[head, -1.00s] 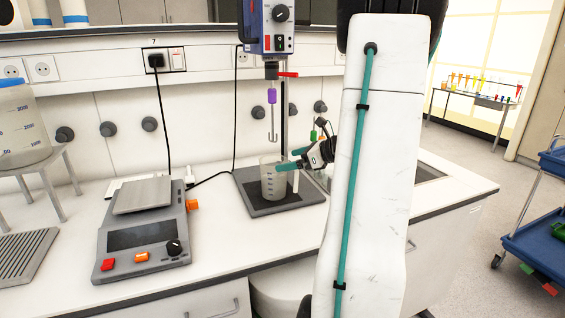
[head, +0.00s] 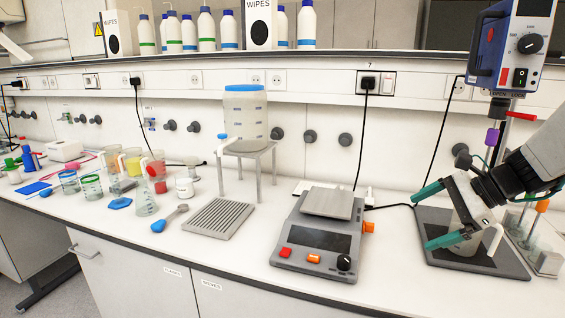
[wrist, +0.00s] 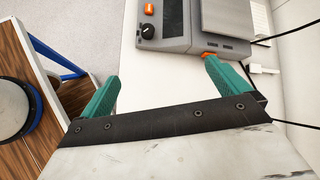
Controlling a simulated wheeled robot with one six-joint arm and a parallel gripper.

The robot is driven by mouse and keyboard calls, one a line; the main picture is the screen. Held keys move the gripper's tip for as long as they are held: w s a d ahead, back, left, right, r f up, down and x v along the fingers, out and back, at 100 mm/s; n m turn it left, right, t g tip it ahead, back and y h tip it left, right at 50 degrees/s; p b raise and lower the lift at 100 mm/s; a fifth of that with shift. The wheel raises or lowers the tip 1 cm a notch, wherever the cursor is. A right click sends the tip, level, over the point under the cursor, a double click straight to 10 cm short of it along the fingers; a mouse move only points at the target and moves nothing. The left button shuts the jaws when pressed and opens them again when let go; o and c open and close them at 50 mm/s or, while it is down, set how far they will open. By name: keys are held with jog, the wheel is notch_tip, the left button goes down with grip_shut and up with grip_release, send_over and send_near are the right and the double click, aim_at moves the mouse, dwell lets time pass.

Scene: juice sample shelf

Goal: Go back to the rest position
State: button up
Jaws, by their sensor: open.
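My gripper (head: 421,220) is at the right of the head view. Its two teal fingers are spread wide, pointing left, with nothing between them. It overlaps a clear beaker (head: 462,243) on the dark base plate (head: 505,266) of the stirrer (head: 520,50); I cannot tell how near they are in depth. The gripper hides part of the beaker. In the wrist view my gripper (wrist: 161,72) also shows open and empty, over the pale bench top.
A balance (head: 318,240) stands left of my gripper. Further left are a grooved tray (head: 220,220), a stool with a large container (head: 246,115), and several beakers. In the wrist view, a wooden surface (wrist: 20,70) lies at the left.

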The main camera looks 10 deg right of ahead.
jog(key=s+a+n+g+h, duration=0.1)
jog(key=s+a+n+g, duration=0.1)
jog(key=s+a+n, duration=0.3)
jog(key=s+a+n+g+h, duration=0.1)
jog(key=s+a+n+g, duration=0.1)
jog(key=a+n, duration=0.45)
jog(key=s+a+n+h, duration=0.4)
jog(key=s+n+h, duration=0.1)
jog(key=s+n, duration=0.4)
jog(key=shift+s+f+g, duration=0.2)
jog(key=shift+g, duration=0.2)
